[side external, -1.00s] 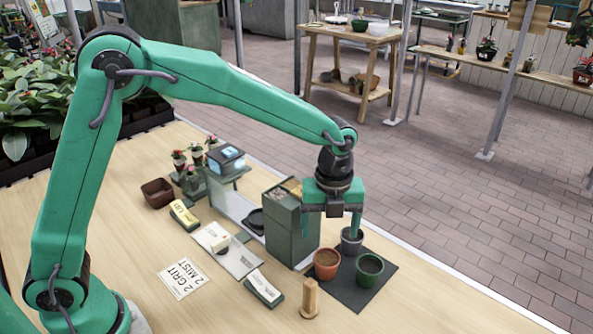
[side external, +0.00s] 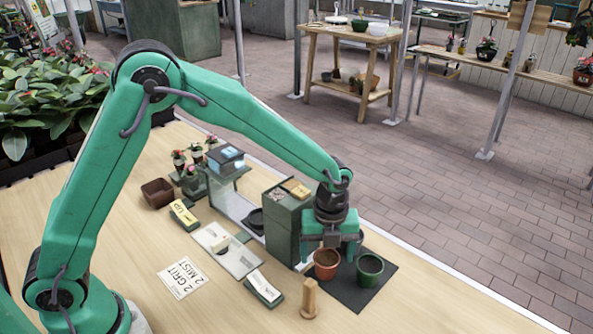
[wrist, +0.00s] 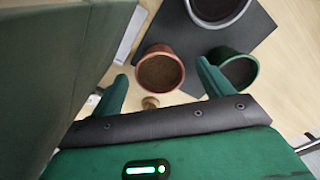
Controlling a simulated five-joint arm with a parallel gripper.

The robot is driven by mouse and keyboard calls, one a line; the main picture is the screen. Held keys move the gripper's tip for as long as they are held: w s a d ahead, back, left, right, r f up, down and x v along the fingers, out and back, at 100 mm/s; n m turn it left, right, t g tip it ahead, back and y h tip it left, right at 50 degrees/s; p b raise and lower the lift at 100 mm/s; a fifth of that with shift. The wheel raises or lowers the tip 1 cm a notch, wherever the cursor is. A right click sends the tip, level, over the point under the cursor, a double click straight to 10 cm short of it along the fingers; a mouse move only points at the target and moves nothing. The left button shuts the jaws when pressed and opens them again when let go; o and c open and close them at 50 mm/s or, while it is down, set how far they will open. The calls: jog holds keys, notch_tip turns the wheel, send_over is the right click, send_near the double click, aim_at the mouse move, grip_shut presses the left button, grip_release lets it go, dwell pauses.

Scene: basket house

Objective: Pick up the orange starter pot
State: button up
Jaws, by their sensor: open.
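The orange starter pot (side external: 326,270), terracotta with dark soil inside, stands upright on the dark mat (side external: 350,298). In the wrist view the orange pot (wrist: 160,90) lies between and beyond my fingertips, with no contact visible. My gripper (side external: 331,250) is open, pointing down just above and behind the orange pot; it also shows in the wrist view (wrist: 163,74). A green pot (side external: 369,278) stands just right of the orange one.
A tall green box (side external: 283,235) stands close left of my gripper and fills the wrist view's left side. A wooden peg (side external: 310,298) stands in front of the mat. Labelled blocks and cards lie further left. The table's front right is clear.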

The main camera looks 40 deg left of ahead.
aim_at(327, 260)
jog(key=shift+f, duration=1.55)
jog(key=shift+c, duration=0.2)
jog(key=c, duration=1)
